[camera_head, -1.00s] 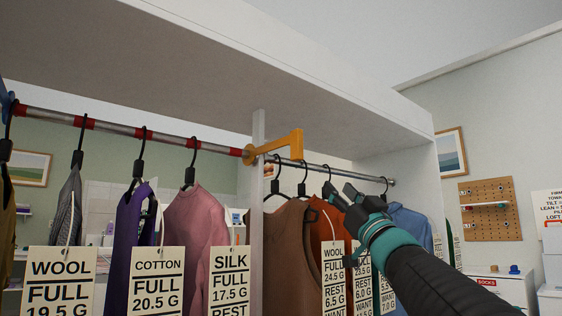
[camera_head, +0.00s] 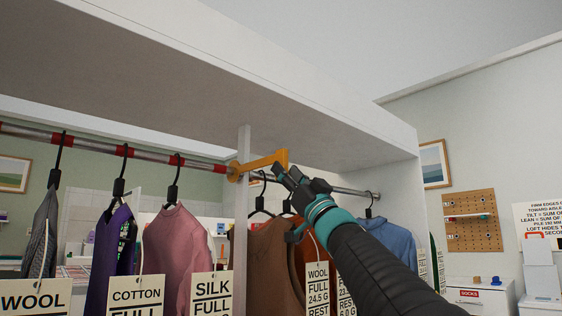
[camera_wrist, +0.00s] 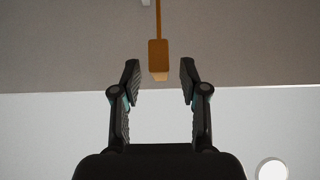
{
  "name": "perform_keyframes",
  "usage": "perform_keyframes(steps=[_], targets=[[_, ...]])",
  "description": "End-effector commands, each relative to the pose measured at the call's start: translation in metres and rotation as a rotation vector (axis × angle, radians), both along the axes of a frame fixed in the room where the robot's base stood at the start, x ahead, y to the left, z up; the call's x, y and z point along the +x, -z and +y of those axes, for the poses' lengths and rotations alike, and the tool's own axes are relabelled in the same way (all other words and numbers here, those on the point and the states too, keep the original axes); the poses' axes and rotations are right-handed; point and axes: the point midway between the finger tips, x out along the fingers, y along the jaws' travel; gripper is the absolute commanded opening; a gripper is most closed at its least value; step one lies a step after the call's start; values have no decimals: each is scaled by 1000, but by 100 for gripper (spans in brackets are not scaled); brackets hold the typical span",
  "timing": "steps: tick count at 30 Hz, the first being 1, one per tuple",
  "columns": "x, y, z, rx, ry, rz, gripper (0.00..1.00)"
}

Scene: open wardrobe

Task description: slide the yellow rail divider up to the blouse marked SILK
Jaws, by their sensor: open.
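The yellow rail divider (camera_head: 262,164) hangs on the rail beside the white upright post, with its arm reaching right to a squared end. In the wrist view its yellow end (camera_wrist: 158,55) lies just ahead of and between my open fingers. My gripper (camera_head: 285,174) is at the right end of the divider; the wrist view shows its two fingers (camera_wrist: 160,85) apart with nothing between them. The pink blouse (camera_head: 177,247) with the SILK tag (camera_head: 211,294) hangs left of the divider and the post, with a gap of bare rail between its hanger and the divider.
The rail (camera_head: 85,138) with red bands runs under the wardrobe's top board (camera_head: 200,85). A white post (camera_head: 242,210) stands below the divider. A purple garment (camera_head: 112,248) hangs left of the blouse; brown and blue garments (camera_head: 398,243) hang on the right.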

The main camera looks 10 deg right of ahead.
Motion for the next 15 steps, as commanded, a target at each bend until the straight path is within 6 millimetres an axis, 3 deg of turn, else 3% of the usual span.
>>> perform_keyframes(steps=[4, 15], targets=[[11, -15, 7, 0, -1, 0, 44], [18, -20, 10, 0, 0, 0, 44]])
